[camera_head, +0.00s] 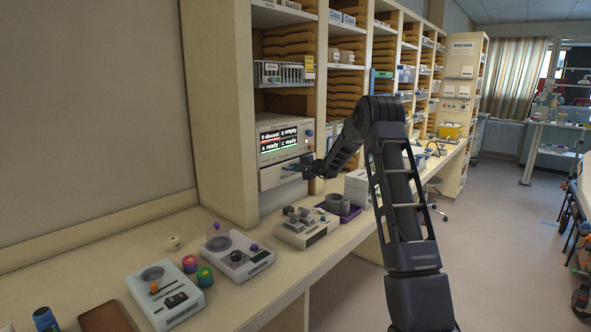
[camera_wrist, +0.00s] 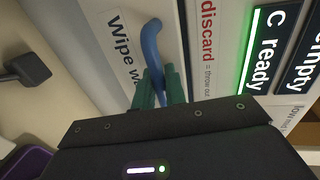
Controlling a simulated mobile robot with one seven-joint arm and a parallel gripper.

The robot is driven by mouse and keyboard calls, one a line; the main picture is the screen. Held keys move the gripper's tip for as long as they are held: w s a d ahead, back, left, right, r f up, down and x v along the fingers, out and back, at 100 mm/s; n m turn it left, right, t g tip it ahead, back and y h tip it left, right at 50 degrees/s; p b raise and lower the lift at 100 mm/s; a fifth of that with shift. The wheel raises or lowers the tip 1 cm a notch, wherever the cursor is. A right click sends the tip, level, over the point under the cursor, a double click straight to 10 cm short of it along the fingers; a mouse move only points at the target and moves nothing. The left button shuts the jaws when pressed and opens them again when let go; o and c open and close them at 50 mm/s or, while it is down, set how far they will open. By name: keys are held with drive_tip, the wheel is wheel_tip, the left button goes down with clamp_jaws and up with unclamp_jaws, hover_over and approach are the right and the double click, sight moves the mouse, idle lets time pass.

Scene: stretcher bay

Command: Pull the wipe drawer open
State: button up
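The wipe drawer is a pale front with a "Wipe" label in the wrist view (camera_wrist: 112,62), and in the head view it is the panel (camera_head: 277,177) below the display screen. A curved blue handle (camera_wrist: 151,42) stands on it. My gripper (camera_wrist: 162,88) has its two green fingers close together on either side of the handle, and appears shut on it. In the head view my gripper (camera_head: 305,170) is at the right part of the drawer front. The drawer looks flush with its cabinet, though the arm hides part of it.
The screen (camera_head: 280,140) reading "C ready" is just above the drawer. On the counter stand a grey device with knobs (camera_head: 306,228), a purple tray (camera_head: 349,213), a white box (camera_head: 357,186) and other devices. The floor right of the counter is open.

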clamp_jaws()
drive_tip(key=shift+d, duration=0.1)
drive_tip(key=shift+s+d, duration=0.15)
drive_tip(key=shift+s, duration=0.05)
drive_tip(key=f+v, duration=0.3)
drive_tip(key=v, duration=1.3)
drive_tip(key=s+d+f+v, duration=0.1)
drive_tip(key=f+v, duration=0.3)
drive_tip(key=v, duration=1.3)
drive_tip(key=shift+s, duration=0.1)
drive_tip(key=shift+o, duration=1.3)
unclamp_jaws()
drive_tip(key=shift+d, duration=0.15)
